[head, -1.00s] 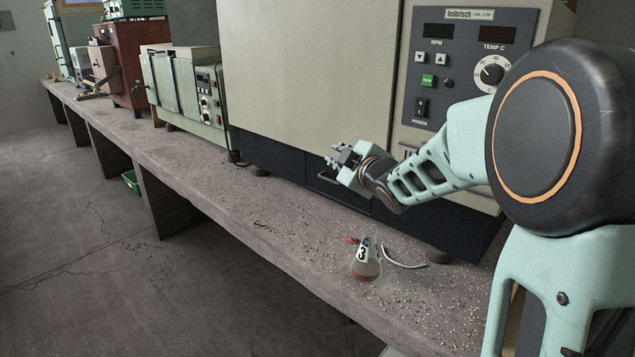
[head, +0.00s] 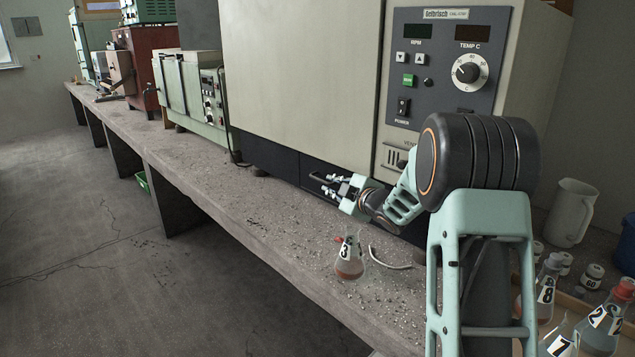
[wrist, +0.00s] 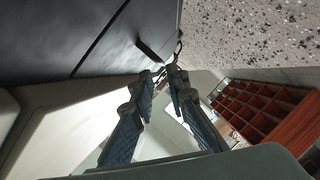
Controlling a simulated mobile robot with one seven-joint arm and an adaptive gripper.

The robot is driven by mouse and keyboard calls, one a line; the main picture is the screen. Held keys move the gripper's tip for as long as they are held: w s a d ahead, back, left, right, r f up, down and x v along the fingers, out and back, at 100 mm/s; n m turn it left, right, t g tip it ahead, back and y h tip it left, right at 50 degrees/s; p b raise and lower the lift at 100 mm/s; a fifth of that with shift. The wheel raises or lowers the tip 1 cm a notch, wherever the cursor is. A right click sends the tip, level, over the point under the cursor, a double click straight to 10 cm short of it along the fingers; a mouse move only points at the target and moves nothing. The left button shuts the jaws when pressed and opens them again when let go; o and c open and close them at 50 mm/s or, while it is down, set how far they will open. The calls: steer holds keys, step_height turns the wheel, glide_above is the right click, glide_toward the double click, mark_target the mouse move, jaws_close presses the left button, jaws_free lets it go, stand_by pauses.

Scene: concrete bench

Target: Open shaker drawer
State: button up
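The shaker (head: 300,80) is a big cream cabinet on the bench with a grey control panel. Its drawer (head: 290,165) is the dark navy strip along the bottom, and looks closed. The drawer's black bar handle (head: 322,178) is beside my gripper (head: 329,186), partly hidden by the fingers. In the wrist view the handle (wrist: 152,48) shows just beyond the fingertips of my gripper (wrist: 167,76). The fingers are apart with a narrow gap and nothing visible held. I cannot tell whether the handle lies between the tips.
A flask marked 3 (head: 349,258) stands on the bench (head: 270,225) below my gripper, beside a white cable (head: 385,258). Several numbered flasks (head: 547,285) and a white jug (head: 568,212) stand at right. A green instrument (head: 185,88) stands left of the shaker. The front bench strip is mostly clear.

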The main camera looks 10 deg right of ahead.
mark_target(321, 180)
steer(key=b+x, duration=0.1)
steer(key=x, duration=0.7)
steer(key=shift+w+a, duration=0.1)
steer(key=shift+w, duration=0.1)
jaws_close()
